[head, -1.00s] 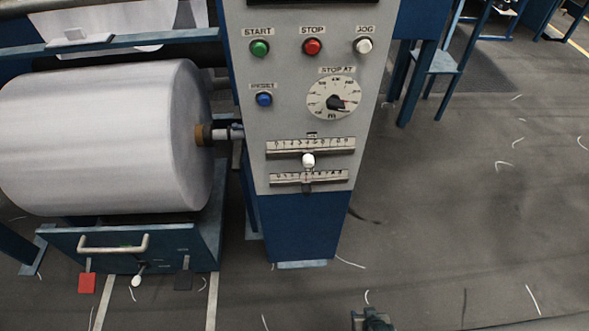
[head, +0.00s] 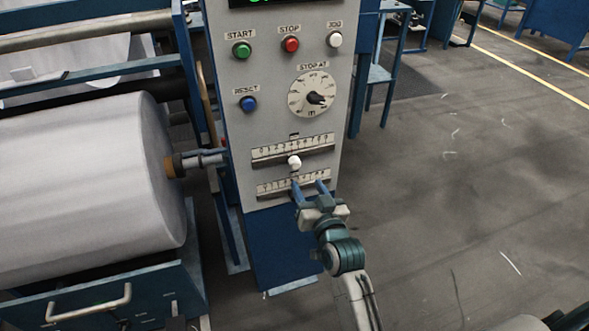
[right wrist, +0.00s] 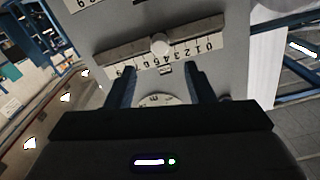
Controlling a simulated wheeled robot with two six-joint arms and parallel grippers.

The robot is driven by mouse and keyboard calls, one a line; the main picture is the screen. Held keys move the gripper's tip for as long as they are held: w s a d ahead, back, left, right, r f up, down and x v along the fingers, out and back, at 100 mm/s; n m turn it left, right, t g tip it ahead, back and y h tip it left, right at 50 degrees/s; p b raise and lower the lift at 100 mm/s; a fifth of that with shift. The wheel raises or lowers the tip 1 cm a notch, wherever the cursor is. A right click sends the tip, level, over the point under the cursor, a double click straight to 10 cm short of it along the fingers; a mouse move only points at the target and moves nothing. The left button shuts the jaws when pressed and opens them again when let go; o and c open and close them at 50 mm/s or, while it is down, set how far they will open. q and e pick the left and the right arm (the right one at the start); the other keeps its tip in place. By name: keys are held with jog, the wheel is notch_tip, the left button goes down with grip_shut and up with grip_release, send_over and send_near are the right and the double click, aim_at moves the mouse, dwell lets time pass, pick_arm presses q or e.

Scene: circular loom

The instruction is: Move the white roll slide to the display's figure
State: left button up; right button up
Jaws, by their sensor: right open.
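The white slide knob (head: 294,162) sits near the middle of the upper numbered scale (head: 265,155) on the grey panel. It also shows in the right wrist view (right wrist: 160,45), where the numbers appear upside down. The display (head: 262,3) is cut off by the top edge; only bits of green figures show, unreadable. My right gripper (head: 309,187) is open and empty, its fingers in front of the lower scale (head: 270,188), just below and right of the white knob in the head view. The lower slide's knob is mostly hidden by the fingers. My left gripper is out of view.
Above the scales are the STOP AT dial (head: 311,94), green START (head: 242,50), red STOP (head: 290,44), white JOG (head: 334,39) and blue RESET (head: 248,103) buttons. The floor at right is open.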

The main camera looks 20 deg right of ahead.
aim_at(297, 166)
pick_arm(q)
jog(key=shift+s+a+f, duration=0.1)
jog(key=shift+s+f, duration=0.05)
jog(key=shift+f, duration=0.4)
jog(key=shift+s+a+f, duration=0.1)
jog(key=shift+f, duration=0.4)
pick_arm(e)
jog(key=w, duration=0.8)
jog(key=shift+w+a, duration=0.2)
jog(key=shift+w, duration=0.15)
jog(key=c, duration=0.9)
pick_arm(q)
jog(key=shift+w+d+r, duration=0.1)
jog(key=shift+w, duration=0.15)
pick_arm(e)
grip_shut()
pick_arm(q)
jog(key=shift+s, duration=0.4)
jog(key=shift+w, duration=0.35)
